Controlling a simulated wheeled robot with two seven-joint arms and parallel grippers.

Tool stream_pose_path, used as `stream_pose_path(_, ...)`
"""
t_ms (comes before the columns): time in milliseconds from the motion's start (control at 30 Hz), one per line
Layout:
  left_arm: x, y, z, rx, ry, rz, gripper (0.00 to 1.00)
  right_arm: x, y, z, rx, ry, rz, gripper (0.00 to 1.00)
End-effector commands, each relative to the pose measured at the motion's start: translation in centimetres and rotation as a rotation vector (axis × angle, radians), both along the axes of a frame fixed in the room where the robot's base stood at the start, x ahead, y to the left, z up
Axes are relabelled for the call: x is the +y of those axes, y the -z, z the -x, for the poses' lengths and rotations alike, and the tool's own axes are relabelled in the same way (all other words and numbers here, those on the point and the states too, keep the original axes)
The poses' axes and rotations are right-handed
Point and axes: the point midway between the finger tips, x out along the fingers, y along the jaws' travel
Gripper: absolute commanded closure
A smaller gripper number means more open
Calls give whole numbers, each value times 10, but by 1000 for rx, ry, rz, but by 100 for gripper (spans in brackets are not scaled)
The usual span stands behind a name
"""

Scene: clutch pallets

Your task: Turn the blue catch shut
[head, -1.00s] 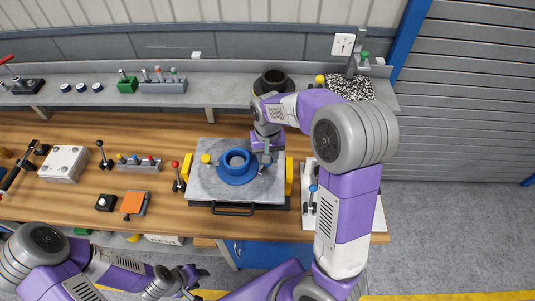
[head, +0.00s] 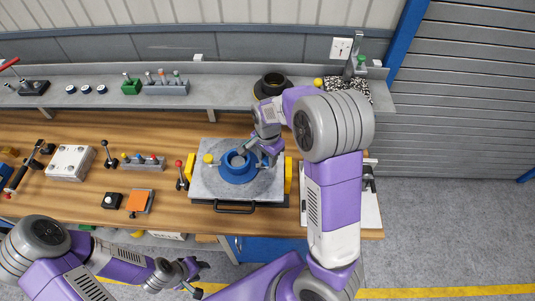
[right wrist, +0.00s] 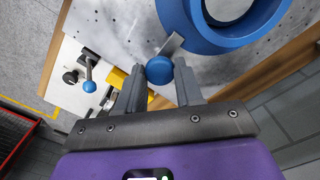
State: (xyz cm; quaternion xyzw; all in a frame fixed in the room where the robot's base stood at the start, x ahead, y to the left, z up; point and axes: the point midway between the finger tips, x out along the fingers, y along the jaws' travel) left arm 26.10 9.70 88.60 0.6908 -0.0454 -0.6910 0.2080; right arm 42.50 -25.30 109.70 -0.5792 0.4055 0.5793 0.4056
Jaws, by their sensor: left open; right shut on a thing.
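The blue catch (right wrist: 159,69) has a round blue knob and a flat metal tongue that points toward the blue ring (right wrist: 205,30) and reaches its rim in the right wrist view. My right gripper (right wrist: 158,84) is shut on the knob, with one finger on each side. In the head view the blue ring (head: 238,178) sits on a grey plate (head: 215,187), and my right gripper (head: 268,158) is at the ring's right side and hides the catch. My left gripper (head: 192,275) is open and empty at the lower left, in front of the bench.
A yellow knob (head: 208,158) stands on the plate's left side. A red-knobbed lever (head: 181,174) is just left of the plate. A white board with a blue-knobbed lever (right wrist: 89,86) lies to the right, partly behind my right arm. A shelf (head: 220,97) runs along the back.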

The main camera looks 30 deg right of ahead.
Motion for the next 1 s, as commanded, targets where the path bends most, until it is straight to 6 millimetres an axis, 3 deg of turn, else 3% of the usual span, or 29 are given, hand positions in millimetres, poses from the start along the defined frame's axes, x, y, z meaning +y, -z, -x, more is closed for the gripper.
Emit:
stream_pose_path(300,0,-7,0,0,0,0,57,0,-1,-1,-3,111,0,95)
stream_pose_path(833,0,-8,0,0,0,0,57,0,-1,-1,-4,131,0,95)
stream_pose_path(867,0,-8,0,0,0,0,57,0,-1,-1,-4,131,0,60)
stream_pose_path(1000,0,-8,0,0,0,0,57,0,-1,-1,-3,130,0,39)
